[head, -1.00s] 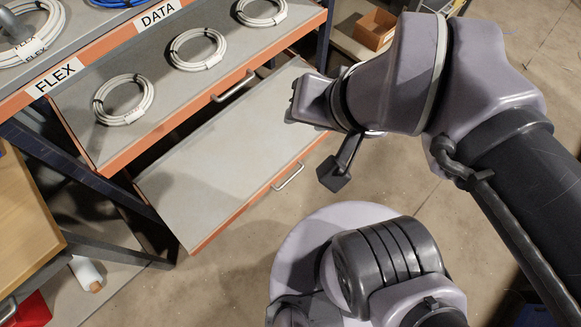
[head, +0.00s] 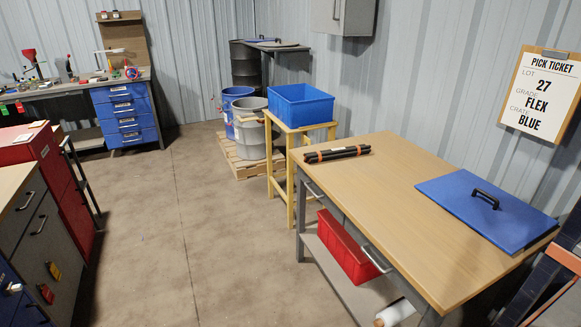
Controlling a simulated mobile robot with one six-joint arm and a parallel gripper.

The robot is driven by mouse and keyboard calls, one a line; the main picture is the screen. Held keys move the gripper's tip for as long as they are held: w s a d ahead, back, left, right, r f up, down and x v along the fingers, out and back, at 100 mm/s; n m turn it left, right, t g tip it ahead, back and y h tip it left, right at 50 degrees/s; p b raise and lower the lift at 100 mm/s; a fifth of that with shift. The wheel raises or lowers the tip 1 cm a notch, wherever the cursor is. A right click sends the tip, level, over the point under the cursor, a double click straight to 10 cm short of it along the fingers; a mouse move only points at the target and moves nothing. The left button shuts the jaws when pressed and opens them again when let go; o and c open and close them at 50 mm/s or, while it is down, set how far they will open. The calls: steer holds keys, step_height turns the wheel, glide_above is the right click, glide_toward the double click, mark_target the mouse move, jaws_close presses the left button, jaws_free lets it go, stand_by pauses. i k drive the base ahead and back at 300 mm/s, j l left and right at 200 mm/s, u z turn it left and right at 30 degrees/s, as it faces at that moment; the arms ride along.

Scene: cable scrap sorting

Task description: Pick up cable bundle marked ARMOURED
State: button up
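No cable bundle with a readable ARMOURED mark shows in the head view now. A bundle of straight black lengths with orange bands (head: 337,153) lies on the far left part of the wooden table; I see no label on it and cannot tell whether it is cable. My gripper is out of view, so its state does not show.
A blue lid (head: 487,209) lies on the wooden table (head: 400,200). A red crate (head: 346,248) sits beneath. A blue crate (head: 301,104) stands on a yellow stand (head: 283,160). The pick ticket (head: 541,92) reads lot 27, FLEX, BLUE. Open floor (head: 190,230) lies left.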

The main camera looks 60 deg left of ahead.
mark_target(332, 154)
steer(key=u, duration=1.85)
steer(key=i+j+z, duration=0.1)
steer(key=i+j, duration=0.25)
steer(key=i+j+z, duration=0.15)
steer(key=i+j, duration=0.25)
steer(key=i+j+z, duration=0.1)
steer(key=i+j, duration=0.35)
steer(key=i+j+z, duration=0.15)
steer(key=i+j, duration=0.3)
steer(key=i+j+z, duration=0.1)
steer(key=i+j, duration=0.25)
steer(key=j, duration=0.15)
steer(key=i+j+z, duration=0.15)
steer(key=i+j, duration=0.2)
steer(key=j, duration=0.2)
steer(key=i+j+z, duration=0.1)
steer(key=i+j, duration=0.2)
steer(key=j, duration=0.25)
steer(key=i+j+z, duration=0.1)
steer(key=i+j, duration=0.2)
steer(key=j, duration=0.3)
